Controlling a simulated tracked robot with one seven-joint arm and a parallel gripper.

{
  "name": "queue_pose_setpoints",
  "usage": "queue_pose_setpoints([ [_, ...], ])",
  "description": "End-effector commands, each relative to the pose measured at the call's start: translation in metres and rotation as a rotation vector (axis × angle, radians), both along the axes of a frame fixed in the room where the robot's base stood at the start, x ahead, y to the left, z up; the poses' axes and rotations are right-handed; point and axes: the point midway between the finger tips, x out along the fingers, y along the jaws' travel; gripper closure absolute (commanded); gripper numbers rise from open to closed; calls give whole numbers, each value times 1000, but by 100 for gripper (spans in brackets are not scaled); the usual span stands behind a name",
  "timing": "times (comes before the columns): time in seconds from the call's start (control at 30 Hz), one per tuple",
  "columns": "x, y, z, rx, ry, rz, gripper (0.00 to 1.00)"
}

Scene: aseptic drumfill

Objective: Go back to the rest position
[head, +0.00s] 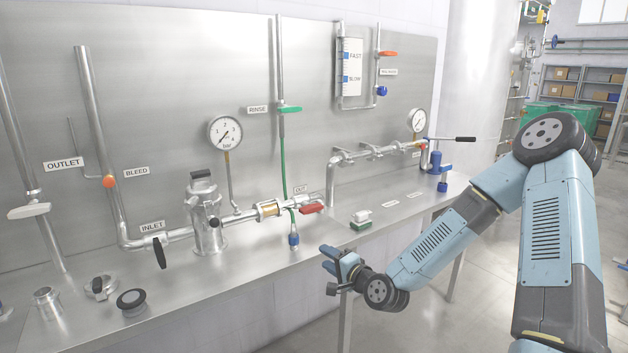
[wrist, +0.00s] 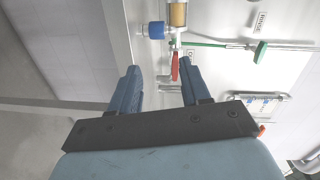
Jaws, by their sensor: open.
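My gripper (head: 335,269) is open and empty in the head view. It hangs in the air at the front edge of the steel bench (head: 250,262), with my arm reaching in from the right. In the wrist view both fingers of my gripper (wrist: 160,88) show apart with nothing between them close by. Beyond the fingers, the red handle (wrist: 175,66) at the OUT label lies past the right fingertip. No marker of a rest position shows.
A black-handled lever (head: 465,139) sticks out at the right end. Grey floor (head: 480,300) shows in front of the bench.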

Motion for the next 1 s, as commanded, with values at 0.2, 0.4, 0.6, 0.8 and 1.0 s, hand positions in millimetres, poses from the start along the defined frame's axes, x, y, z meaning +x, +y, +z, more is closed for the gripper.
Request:
queue_pose_setpoints([
  [0.2,-4,1,-7,-146,9,46,53],
  [0.4,-10,-6,-13,-359,25,101,53],
  [0.6,-17,-25,-11,-603,48,150,53],
  [0.8,-26,-50,2,-821,77,178,53],
  [1.0,-38,-77,26,-1011,114,191,53],
])
